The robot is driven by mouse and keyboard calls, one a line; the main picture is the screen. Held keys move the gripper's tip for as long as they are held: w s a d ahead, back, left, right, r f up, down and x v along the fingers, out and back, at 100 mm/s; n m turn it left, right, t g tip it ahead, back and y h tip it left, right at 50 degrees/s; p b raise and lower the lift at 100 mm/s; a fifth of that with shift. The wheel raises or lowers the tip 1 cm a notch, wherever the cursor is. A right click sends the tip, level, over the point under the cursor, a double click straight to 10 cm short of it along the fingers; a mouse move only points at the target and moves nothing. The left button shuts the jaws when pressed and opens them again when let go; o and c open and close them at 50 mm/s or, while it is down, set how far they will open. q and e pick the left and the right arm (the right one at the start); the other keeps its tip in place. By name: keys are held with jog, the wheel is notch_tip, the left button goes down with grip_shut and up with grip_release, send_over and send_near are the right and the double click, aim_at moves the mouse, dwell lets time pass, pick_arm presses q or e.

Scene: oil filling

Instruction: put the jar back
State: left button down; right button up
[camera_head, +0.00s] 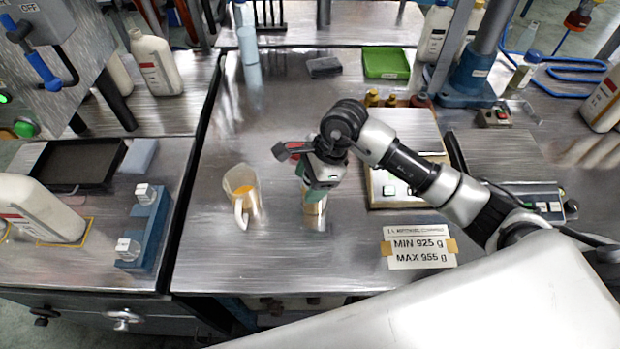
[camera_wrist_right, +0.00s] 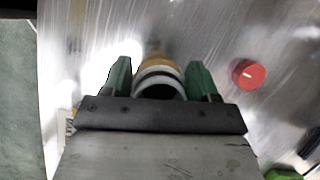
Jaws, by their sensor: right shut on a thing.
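My right gripper (camera_head: 318,178) is shut on a small jar (camera_head: 315,212) with amber contents, near the middle of the steel table. Its upper part is hidden by the gripper; whether its base touches the table is hard to tell. In the right wrist view, the green fingers of the gripper (camera_wrist_right: 160,82) stand on both sides of the jar (camera_wrist_right: 158,78). A clear jug (camera_head: 241,190) with orange oil stands left of the jar, handle toward the front. My left gripper is out of view.
A scale (camera_head: 400,150) stands right behind my right forearm. A MIN/MAX sign (camera_head: 418,247) lies at the front right. A red round piece (camera_wrist_right: 248,74) shows beside the jar in the wrist view. A green tray (camera_head: 386,63) is at the back. The table's front left is clear.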

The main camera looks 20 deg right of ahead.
jog(key=shift+f, duration=0.2)
jog(key=o, duration=1.3)
jog(key=shift+r, duration=0.1)
jog(key=shift+c, duration=0.2)
jog(key=shift+r, duration=0.15)
jog(key=b+v, duration=0.1)
jog(key=v, duration=1.1)
